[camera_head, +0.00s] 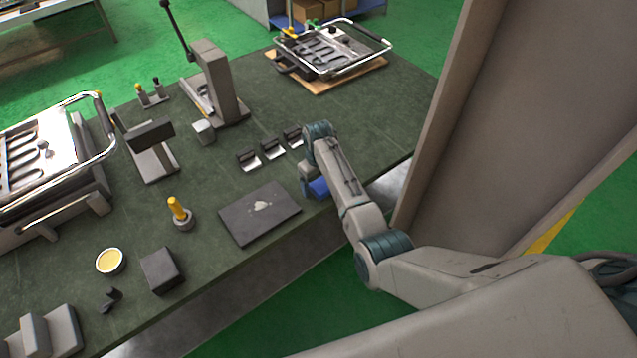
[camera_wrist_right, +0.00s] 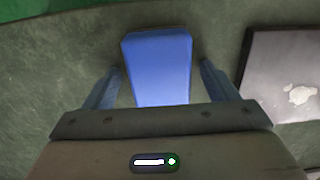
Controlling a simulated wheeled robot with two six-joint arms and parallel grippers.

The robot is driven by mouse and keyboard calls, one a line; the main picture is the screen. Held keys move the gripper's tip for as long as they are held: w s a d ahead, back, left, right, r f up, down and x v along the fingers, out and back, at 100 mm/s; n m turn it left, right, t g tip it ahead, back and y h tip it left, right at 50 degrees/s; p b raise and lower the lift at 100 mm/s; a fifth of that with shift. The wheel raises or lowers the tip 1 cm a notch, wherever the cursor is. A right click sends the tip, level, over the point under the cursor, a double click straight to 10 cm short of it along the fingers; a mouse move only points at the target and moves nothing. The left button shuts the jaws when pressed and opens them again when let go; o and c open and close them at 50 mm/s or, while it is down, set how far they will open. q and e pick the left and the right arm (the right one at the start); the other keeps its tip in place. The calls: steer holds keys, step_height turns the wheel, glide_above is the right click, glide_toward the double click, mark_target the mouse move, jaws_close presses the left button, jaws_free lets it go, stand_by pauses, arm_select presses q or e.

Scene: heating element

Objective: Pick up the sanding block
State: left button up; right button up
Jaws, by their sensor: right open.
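A blue block (camera_wrist_right: 158,62), which looks like the sanding block, lies on the dark green table. In the head view only a bit of the blue block (camera_head: 318,187) shows, under my right wrist near the table's front edge. My right gripper (camera_wrist_right: 160,85) is open, and its two fingers stand on either side of the block's near part with a gap on each side. The head view shows my right gripper (camera_head: 312,186) only partly, hidden behind its own wrist. My left gripper is not in view.
A dark flat plate (camera_head: 245,222) with a pale patch lies left of the block. Several small metal clips (camera_head: 273,150) sit behind it. A yellow-handled tool (camera_head: 177,208) and a dark cube (camera_head: 161,270) stand farther left. A large brown panel (camera_head: 500,110) rises at right.

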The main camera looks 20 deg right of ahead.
mark_target(319, 184)
steer(key=shift+c, duration=0.4)
steer(key=c, duration=1)
steer(key=shift+c, duration=0.2)
steer(key=shift+r, duration=0.15)
steer(key=shift+r+b, duration=0.4)
steer(key=shift+r, duration=0.15)
steer(key=shift+s+a+r+b, duration=0.1)
steer(key=shift+s+r+b, duration=0.15)
steer(key=shift+r, duration=0.25)
steer(key=shift+s+r+b, duration=0.25)
steer(key=shift+r, duration=0.2)
steer(key=s+a+r+b, duration=0.1)
steer(key=s+b, duration=0.2)
steer(key=s, duration=1.2)
steer(key=shift+r, duration=0.4)
